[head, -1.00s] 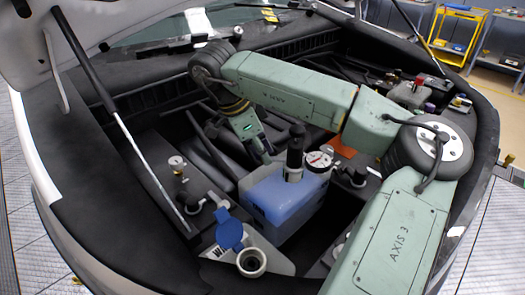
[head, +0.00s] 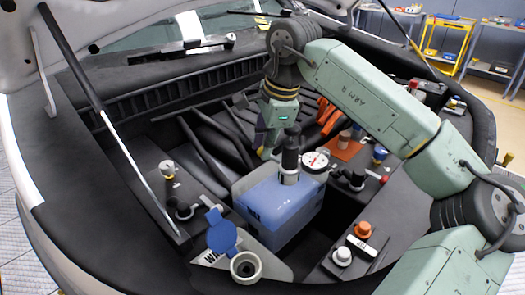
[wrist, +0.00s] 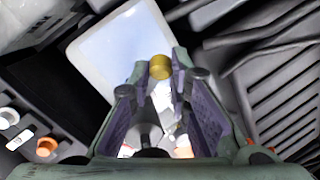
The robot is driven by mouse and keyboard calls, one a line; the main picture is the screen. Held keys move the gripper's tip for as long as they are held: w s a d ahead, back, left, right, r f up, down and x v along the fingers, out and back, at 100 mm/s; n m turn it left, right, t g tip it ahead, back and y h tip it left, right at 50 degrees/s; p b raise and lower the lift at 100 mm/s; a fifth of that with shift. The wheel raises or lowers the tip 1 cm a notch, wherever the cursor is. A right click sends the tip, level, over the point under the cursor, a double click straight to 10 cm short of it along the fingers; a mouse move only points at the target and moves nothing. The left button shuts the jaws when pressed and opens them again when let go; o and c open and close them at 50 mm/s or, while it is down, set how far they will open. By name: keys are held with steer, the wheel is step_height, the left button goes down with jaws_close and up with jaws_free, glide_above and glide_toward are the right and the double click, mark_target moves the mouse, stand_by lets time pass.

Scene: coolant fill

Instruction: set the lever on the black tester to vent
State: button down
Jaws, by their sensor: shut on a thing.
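The black tester (head: 290,153) stands upright on top of the blue coolant tank (head: 282,205), with a round white-faced gauge (head: 315,162) at its right. My gripper (head: 265,150) points down just behind the tester, its tips partly hidden there. In the wrist view, my gripper (wrist: 160,70) has its purple-lined fingertips closed around a round brass-coloured knob (wrist: 160,67), which looks like the end of the tester's lever. The tank (wrist: 120,45) shows pale beyond the fingertips. The lever's arm and any vent marking cannot be made out.
An open white filler neck (head: 246,266) with a raised blue cap (head: 222,232) stands at front left. An orange cap (head: 363,230) and a white cap (head: 343,257) are at front right. A hood strut (head: 125,155) slants down at left. Black ribs lie behind the tank.

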steer(key=shift+w+d+r+y, duration=0.1)
steer(key=shift+d+r+y, duration=0.1)
steer(key=shift+y, duration=0.3)
steer(key=c, duration=1.5)
jaws_free()
steer(key=shift+f, duration=0.1)
steer(key=v, duration=1.2)
steer(key=shift+a, duration=0.1)
